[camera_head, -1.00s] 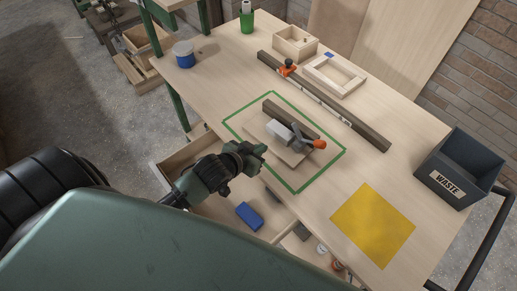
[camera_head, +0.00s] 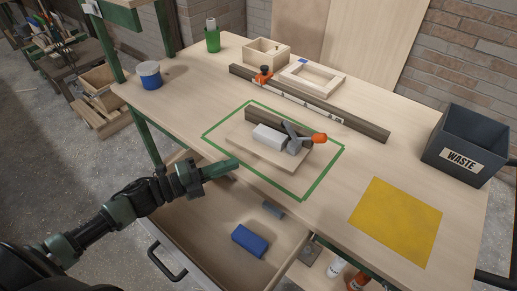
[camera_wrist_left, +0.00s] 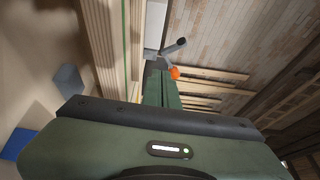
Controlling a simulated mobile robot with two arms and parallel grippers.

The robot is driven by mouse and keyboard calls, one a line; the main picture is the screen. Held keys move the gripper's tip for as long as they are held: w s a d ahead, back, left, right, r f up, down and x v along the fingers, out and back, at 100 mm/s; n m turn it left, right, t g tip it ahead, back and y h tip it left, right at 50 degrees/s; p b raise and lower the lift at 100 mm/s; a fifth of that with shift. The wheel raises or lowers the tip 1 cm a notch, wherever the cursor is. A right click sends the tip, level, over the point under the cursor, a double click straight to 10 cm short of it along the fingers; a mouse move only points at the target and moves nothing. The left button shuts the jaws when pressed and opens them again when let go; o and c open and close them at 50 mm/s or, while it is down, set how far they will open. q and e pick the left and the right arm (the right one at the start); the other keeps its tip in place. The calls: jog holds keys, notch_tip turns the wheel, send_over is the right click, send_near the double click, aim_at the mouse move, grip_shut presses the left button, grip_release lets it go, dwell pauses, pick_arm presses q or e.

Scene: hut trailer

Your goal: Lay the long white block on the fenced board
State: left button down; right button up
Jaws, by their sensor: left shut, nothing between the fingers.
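The long white block (camera_head: 269,137) lies on the fenced board (camera_head: 287,164), along the dark brown fence (camera_head: 262,120) at its back. A grey toggle clamp (camera_head: 293,141) with an orange handle tip (camera_head: 319,138) stands at the block's right end; I cannot tell whether it presses on it. The board lies inside a green outline on the bench. My left gripper (camera_head: 234,164) is shut and empty, in front of the bench's near edge and left of the board, apart from the block. Its green fingers (camera_wrist_left: 160,90) also show in the left wrist view. My right gripper is out of view.
An open drawer (camera_head: 210,222) below the gripper holds a blue block (camera_head: 249,240) and a small grey block (camera_head: 272,208). A dark rail (camera_head: 340,117), a wooden frame (camera_head: 332,86) and the waste bin (camera_head: 463,150) stand beyond. The yellow mat (camera_head: 395,221) is bare.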

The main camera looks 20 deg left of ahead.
aim_at(262, 153)
pick_arm(q)
jog(key=x, duration=0.4)
jog(key=p+x, duration=0.1)
jog(key=x, duration=0.4)
jog(key=shift+r, duration=0.2)
jog(key=w, duration=0.2)
jog(key=shift+w+a+f+p, duration=0.15)
jog(key=shift+w+p, duration=0.15)
jog(key=shift+p, duration=0.05)
jog(key=shift+w, duration=0.55)
jog(key=shift+w, duration=0.1)
